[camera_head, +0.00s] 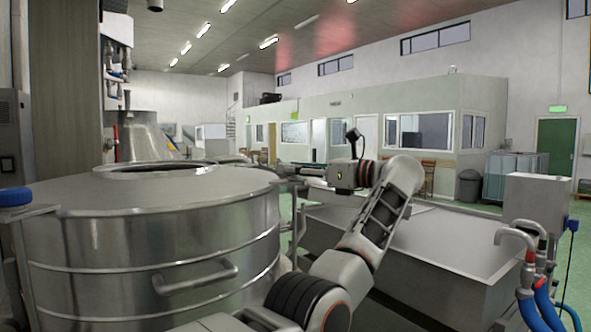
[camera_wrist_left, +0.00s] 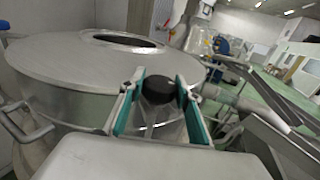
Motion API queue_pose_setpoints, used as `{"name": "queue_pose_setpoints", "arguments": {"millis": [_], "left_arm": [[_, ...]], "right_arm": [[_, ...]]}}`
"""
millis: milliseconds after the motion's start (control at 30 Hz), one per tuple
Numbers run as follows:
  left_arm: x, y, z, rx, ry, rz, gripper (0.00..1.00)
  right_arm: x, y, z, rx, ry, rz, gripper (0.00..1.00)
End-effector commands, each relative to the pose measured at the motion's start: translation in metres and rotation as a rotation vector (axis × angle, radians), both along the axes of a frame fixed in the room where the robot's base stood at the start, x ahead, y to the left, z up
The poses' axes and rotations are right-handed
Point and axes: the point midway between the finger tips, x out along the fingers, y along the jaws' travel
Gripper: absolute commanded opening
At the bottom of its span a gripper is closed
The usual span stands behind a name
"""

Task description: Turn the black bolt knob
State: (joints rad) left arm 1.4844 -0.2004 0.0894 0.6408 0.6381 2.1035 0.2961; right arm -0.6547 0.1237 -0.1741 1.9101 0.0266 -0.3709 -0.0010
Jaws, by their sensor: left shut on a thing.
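The black bolt knob (camera_wrist_left: 159,87) is a short round black piece at the rim of a large steel tank (camera_wrist_left: 70,62). In the left wrist view it sits between the two green-padded fingers of my left gripper (camera_wrist_left: 159,95), which is shut on it. In the head view my left gripper (camera_head: 291,173) reaches leftward to the right edge of the tank (camera_head: 150,235). The knob is too small and covered to make out there. My right gripper is in neither view.
The tank has a side handle (camera_head: 195,277) and an opening in its lid. A blue knob (camera_head: 15,197) is at its left rim. A low steel basin (camera_head: 440,245) stands right, with hoses and red-handled taps (camera_head: 530,262) at the far right. Green floor shows behind.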

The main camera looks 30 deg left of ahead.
Motion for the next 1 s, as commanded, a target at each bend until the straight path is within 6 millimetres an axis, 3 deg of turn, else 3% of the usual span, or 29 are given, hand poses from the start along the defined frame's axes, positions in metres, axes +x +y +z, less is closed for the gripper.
{"name": "queue_pose_setpoints", "arguments": {"millis": [67,900,933,1000], "left_arm": [[0.0017,0.0005,-0.0083,-0.015,0.007,0.013,0.11],[0.0017,0.0008,-0.0105,-0.018,0.007,0.051,0.11],[0.0017,0.0008,-0.0105,-0.018,0.007,0.051,0.38],[0.0016,0.0007,-0.0100,-0.017,0.006,0.051,0.51]], "right_arm": [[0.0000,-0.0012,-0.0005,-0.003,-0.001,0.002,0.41],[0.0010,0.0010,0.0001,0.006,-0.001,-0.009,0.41],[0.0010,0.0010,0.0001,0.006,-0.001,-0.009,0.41],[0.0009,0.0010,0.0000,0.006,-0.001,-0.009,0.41]]}}
